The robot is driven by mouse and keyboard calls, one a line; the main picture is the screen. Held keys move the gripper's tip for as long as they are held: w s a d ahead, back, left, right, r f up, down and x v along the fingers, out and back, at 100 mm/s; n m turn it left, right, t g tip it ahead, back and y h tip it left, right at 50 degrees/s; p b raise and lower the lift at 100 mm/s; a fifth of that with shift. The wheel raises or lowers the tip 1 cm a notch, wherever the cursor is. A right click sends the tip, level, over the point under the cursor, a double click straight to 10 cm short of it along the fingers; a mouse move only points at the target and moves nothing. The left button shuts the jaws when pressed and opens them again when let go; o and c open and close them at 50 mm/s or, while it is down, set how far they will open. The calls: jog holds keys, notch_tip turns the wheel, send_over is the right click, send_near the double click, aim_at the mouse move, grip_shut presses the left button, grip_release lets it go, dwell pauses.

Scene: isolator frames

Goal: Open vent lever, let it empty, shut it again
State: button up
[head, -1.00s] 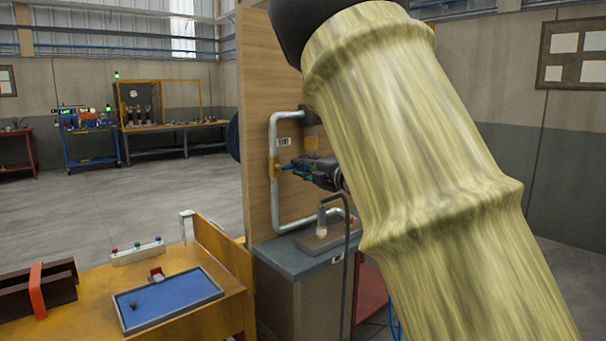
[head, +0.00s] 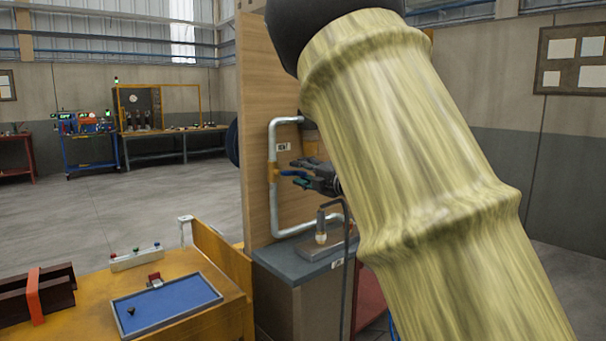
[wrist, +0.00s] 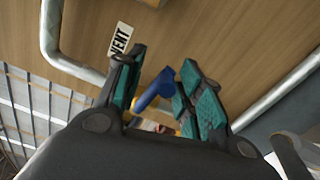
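The vent valve has a yellow body (head: 273,171) on a grey pipe (head: 272,135) fixed to a wooden panel. Its blue lever (head: 292,173) sticks out to the right, toward my gripper (head: 302,173). In the wrist view the blue lever (wrist: 152,92) lies between the two teal-padded fingers of my gripper (wrist: 160,85), with space visible on both sides. The gripper is open. The VENT label (wrist: 120,39) is beside the left finger. The valve body is mostly hidden behind the lever and my gripper in the wrist view.
A grey-topped cabinet (head: 278,264) stands below the pipe, carrying a small fixture with a pale fitting (head: 321,238). A yellow bench with a blue tray (head: 170,308) is at the lower left. My arm covers much of the right side.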

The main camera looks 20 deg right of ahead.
jog(key=v, duration=1.1)
jog(key=shift+s, duration=0.4)
jog(key=shift+w+a+f+p, duration=0.1)
jog(key=shift+p, duration=0.25)
jog(key=c, duration=0.6)
jog(key=shift+w+a+f+n+p, duration=0.15)
jog(key=shift+a+n+p, duration=0.15)
jog(key=shift+p, duration=0.3)
grip_shut()
jog(key=s+a+f+n+t+h+p, duration=0.3)
jog(key=a+f+p, duration=0.4)
jog(key=p, duration=0.6)
jog(key=w+d+r+p, duration=0.1)
jog(key=w+p, duration=0.1)
jog(key=w, duration=0.3)
jog(key=w+d+r+n+p, duration=0.1)
jog(key=w+r+p, duration=0.1)
jog(key=w, duration=0.4)
jog(key=shift+w+r, duration=0.2)
jog(key=shift+r, duration=0.05)
